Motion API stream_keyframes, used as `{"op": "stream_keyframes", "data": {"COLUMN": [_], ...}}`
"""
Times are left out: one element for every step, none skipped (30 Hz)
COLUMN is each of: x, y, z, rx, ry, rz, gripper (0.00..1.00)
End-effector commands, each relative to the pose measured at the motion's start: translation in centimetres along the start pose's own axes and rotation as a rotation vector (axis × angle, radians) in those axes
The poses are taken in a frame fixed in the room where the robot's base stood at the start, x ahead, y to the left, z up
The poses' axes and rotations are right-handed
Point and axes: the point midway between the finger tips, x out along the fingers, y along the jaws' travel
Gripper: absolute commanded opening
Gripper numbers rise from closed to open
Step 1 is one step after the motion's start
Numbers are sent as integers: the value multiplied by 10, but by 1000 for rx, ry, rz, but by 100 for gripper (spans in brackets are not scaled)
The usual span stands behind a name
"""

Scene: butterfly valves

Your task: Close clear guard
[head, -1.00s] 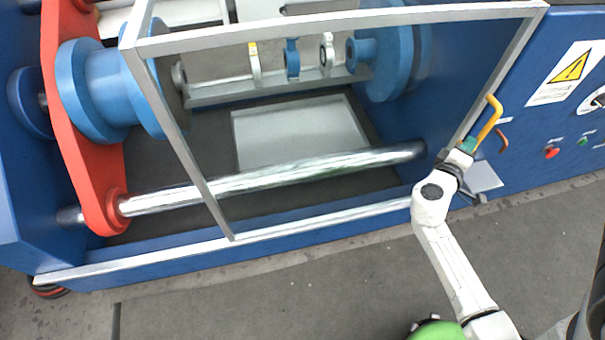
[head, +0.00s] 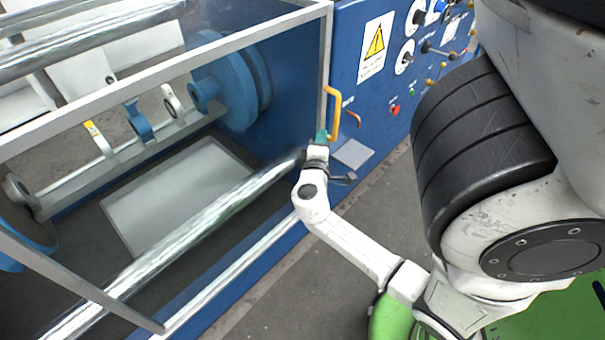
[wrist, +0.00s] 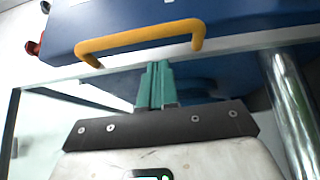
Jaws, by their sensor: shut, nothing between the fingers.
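The clear guard (head: 170,69) is a see-through panel in a grey metal frame on the front of the blue machine. Its frame stands out over the bay, and the inside shows through it. A yellow-orange handle (head: 333,113) is at the frame's right side; it also spans the wrist view (wrist: 140,36). My gripper (head: 321,136) is at the handle's lower end. In the wrist view its teal fingers (wrist: 156,82) are together and empty, just below the handle and close to the frame bar (wrist: 240,42). Whether they touch it, I cannot tell.
A shiny steel rod (head: 190,232) runs along the front of the bay. Blue butterfly valve parts (head: 138,122) sit inside. A control panel (head: 395,65) with buttons and a warning sign is to the right. Grey floor (head: 270,285) is clear before the machine.

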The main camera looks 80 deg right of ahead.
Motion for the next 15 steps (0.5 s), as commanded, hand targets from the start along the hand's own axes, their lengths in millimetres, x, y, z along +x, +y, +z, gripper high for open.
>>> {"op": "stream_keyframes", "data": {"x": [-2,-8,-15,-21,-26,-34,-40,-46,-54,-59,-65,-72,-77,-81,-86], "y": [-2,0,0,0,0,0,-1,-1,-1,-1,-1,0,-1,-1,-1], "z": [-6,-4,-3,-4,-4,-4,-4,-4,-4,-4,-4,-4,-4,-4,-5], "rx": [2,-3,-4,-4,-3,-3,-3,-3,-3,-3,-3,-2,-3,-3,-3], "ry": [2,3,3,4,3,4,5,4,4,4,4,4,4,4,5], "rz": [0,1,2,1,1,1,1,1,0,0,1,1,1,1,1], "gripper": [0,0,0,0,0,0,0,0,0,0,0,0,0,0,0]}}
